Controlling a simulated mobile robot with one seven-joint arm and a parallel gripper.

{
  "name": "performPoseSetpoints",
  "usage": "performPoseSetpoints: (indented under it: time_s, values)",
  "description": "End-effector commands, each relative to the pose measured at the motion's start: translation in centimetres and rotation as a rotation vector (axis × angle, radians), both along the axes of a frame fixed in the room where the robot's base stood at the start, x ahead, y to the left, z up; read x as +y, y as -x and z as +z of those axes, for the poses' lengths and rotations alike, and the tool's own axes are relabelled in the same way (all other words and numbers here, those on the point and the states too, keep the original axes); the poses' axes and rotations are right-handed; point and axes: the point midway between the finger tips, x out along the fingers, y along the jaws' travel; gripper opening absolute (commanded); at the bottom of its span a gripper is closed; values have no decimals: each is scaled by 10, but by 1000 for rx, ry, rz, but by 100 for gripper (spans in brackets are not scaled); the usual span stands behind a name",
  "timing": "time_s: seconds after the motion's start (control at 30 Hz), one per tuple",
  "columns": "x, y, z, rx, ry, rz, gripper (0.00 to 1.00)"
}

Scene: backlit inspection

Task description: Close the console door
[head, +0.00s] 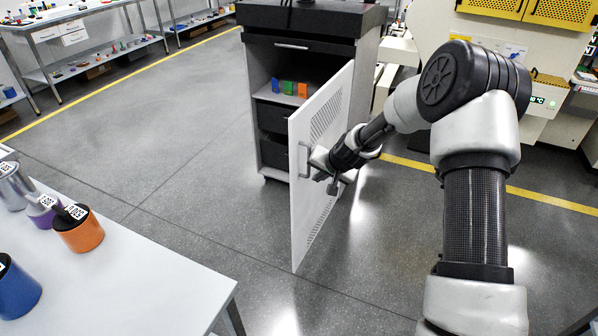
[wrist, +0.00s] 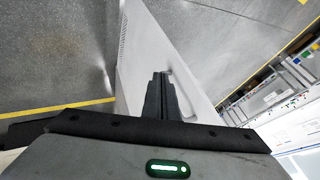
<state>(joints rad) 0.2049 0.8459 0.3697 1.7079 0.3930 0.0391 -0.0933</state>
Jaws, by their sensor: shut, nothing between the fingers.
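The console (head: 300,50) is a dark-topped cabinet on casters at the back centre of the head view. Its white door (head: 308,225) stands wide open, swung out toward me from the cabinet's right side, with perforated vent patches. The door also fills the middle of the wrist view (wrist: 140,45). A bar handle (head: 303,160) sits near the door's free edge; it shows in the wrist view too (wrist: 184,96). My gripper (head: 320,158) is shut and empty, close to the door face beside the handle. Its fingers (wrist: 160,77) appear left of the handle in the wrist view; contact is unclear.
Inside the console are a shelf with small coloured blocks (head: 288,88) and dark drawers (head: 272,116). A pale table (head: 130,285) with several cylinders, one an orange canister (head: 80,232), stands at front left. A pale machine (head: 545,55) stands behind my arm. Floor left of the door is clear.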

Motion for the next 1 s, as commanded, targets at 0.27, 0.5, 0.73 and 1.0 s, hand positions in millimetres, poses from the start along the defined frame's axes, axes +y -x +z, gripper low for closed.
performPoseSetpoints:
  time_s: [0.27, 0.5, 0.73, 1.0]
  values:
    - [13, -23, -40, 2, 2, 3, 0]
    - [27, -51, -80, 1, 3, 4, 0]
    - [55, -65, -77, -1, 3, 5, 0]
    - [62, -69, -77, 1, 2, 2, 0]
